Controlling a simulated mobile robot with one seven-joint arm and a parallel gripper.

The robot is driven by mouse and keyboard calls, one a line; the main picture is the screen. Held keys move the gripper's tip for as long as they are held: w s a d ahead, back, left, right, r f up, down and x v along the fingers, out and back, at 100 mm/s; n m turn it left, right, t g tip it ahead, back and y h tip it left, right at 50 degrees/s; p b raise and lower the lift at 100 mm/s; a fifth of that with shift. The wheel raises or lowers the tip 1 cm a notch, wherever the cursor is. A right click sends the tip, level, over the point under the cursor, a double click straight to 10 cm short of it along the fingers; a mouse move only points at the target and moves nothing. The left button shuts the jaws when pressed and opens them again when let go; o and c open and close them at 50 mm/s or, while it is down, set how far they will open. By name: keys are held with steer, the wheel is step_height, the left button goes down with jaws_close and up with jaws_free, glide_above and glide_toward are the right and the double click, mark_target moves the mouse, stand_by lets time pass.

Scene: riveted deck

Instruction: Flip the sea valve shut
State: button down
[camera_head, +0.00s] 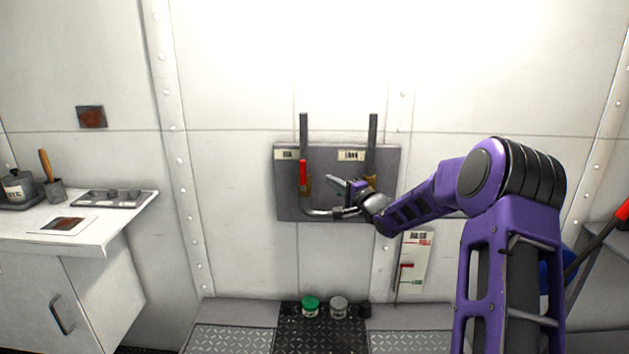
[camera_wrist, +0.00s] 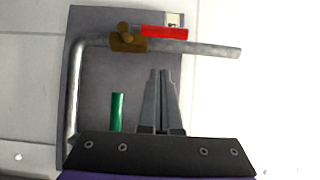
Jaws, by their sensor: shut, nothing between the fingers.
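The sea valve has a red lever (camera_head: 303,176) lying along the left upright pipe, below the SEA label (camera_head: 285,155). In the wrist view the red lever (camera_wrist: 165,32) is parallel to the pipe, beside its brass body (camera_wrist: 128,44). My gripper (camera_head: 331,179) is at the panel, to the right of the red lever and apart from it. In the wrist view its closed, empty fingers (camera_wrist: 161,74) point toward the lever, with a gap between. A green lever (camera_wrist: 117,112) points crosswise to that pipe.
The grey panel (camera_head: 286,207) also carries a right pipe (camera_head: 373,135) with a TANK label (camera_head: 351,155). A U-shaped pipe bend runs low on the panel. A green-lidded jar (camera_head: 310,305) and a grey one (camera_head: 338,306) stand below. A counter (camera_head: 115,215) is at left.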

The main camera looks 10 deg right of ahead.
mark_target(303, 177)
steer(key=w+a, duration=0.3)
steer(key=a, duration=0.1)
steer(key=shift+w+a+b, duration=0.25)
steer(key=shift+w+b, duration=0.1)
steer(key=shift+b, duration=0.05)
steer(key=shift+a+r, duration=0.1)
steer(key=shift+a+n+p, duration=0.1)
steer(key=shift+n+p, duration=0.3)
steer(key=shift+p, duration=0.15)
